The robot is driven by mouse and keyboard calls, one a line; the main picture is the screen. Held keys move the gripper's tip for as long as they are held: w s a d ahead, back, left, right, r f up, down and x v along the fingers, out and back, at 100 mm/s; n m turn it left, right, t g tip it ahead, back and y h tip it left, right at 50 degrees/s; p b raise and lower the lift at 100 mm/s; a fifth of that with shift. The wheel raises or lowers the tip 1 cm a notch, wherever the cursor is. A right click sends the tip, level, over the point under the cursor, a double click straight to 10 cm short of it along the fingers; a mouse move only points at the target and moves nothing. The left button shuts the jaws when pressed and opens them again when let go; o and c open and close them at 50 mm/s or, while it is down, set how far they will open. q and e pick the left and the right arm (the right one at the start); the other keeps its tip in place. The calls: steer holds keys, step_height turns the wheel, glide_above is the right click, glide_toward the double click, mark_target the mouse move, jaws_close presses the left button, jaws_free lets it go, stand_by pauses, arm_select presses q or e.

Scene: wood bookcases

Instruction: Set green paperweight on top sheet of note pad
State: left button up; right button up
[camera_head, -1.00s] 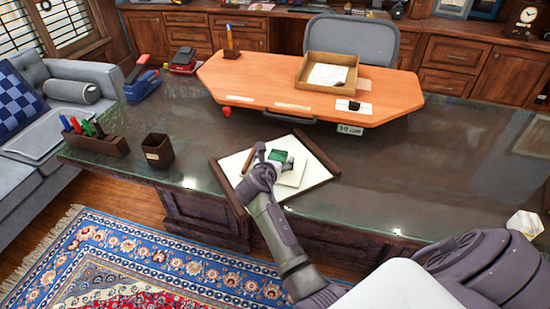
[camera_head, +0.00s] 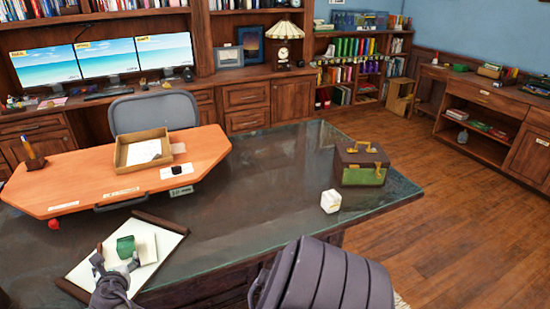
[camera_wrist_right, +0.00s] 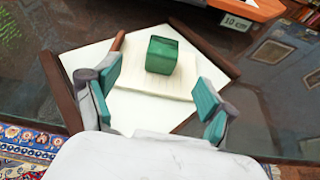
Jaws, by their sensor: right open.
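The green paperweight (camera_head: 126,247) is a small cube. In the right wrist view the paperweight (camera_wrist_right: 162,54) rests on the cream note pad (camera_wrist_right: 128,88), near the pad's far edge. The pad lies on a white desk blotter (camera_wrist_right: 100,55) with dark wooden side bars; the pad also shows in the head view (camera_head: 147,249). My right gripper (camera_wrist_right: 161,95) is open, its teal-padded fingers spread wide on the near side of the cube, with nothing between the tips. In the head view my right gripper (camera_head: 112,266) is at the blotter, close to the paperweight. My left gripper is not in view.
A brown stick-like item (camera_wrist_right: 118,41) lies beside the pad. An orange raised desk (camera_head: 110,172) with a wooden tray (camera_head: 126,155) stands behind the blotter. A white block (camera_head: 331,201) and a brown-green case (camera_head: 361,163) sit at the right. The glossy desktop between is clear.

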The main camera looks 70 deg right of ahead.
steer(key=s+a+r+m+t+y, duration=0.2)
steer(key=a+r+m+t+y, duration=0.25)
steer(key=a+m, duration=0.4)
steer(key=s+a+f+m+g+y, duration=0.1)
steer(key=s+a+f+m+y, duration=0.2)
steer(key=f, duration=0.6)
steer(key=s+a+f+m+g, duration=0.1)
steer(key=s+a+f+g, duration=0.2)
steer(key=f, duration=0.5)
steer(key=s+a+f+m+y, duration=0.25)
steer(key=s+f, duration=0.25)
steer(key=f, duration=0.4)
steer(key=s+f+m+g, duration=0.2)
steer(key=s+f+g, duration=0.1)
steer(key=s+f, duration=0.8)
steer(key=s+f+m+g, duration=0.2)
steer(key=s+f, duration=0.4)
steer(key=s, duration=0.8)
steer(key=s+d+f+m+g, duration=0.1)
steer(key=s+f+m+g, duration=0.2)
steer(key=s, duration=1.1)
step_height(320, 180, down, 3)
steer(key=shift+s+f+m+g, duration=0.2)
steer(key=shift+s+m+g, duration=0.2)
steer(key=shift+m, duration=0.1)
